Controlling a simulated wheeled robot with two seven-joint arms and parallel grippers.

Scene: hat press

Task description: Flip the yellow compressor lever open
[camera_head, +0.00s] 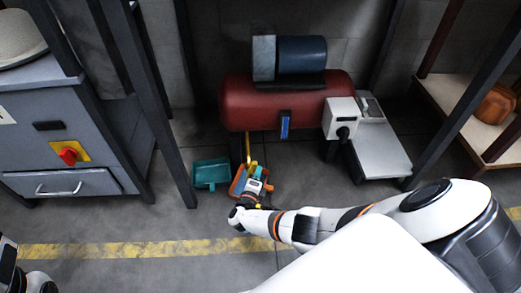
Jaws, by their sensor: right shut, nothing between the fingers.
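The compressor has a red tank (290,98) with a dark blue motor (302,55) on top, and stands against the back wall. A narrow yellow piece (249,150), which looks like the lever, hangs below the left part of the tank, roughly upright. My right gripper (258,172) is shut and empty, just below and to the right of that yellow piece. I cannot tell whether they touch. The gripper and wrist hide part of what lies beneath. Only a bit of my left arm shows at the bottom left corner; its gripper is out of view.
A white box (341,117) with a black knob sits right of the tank. A dark post (165,130) rises left. A grey cabinet (60,135) stands further left.

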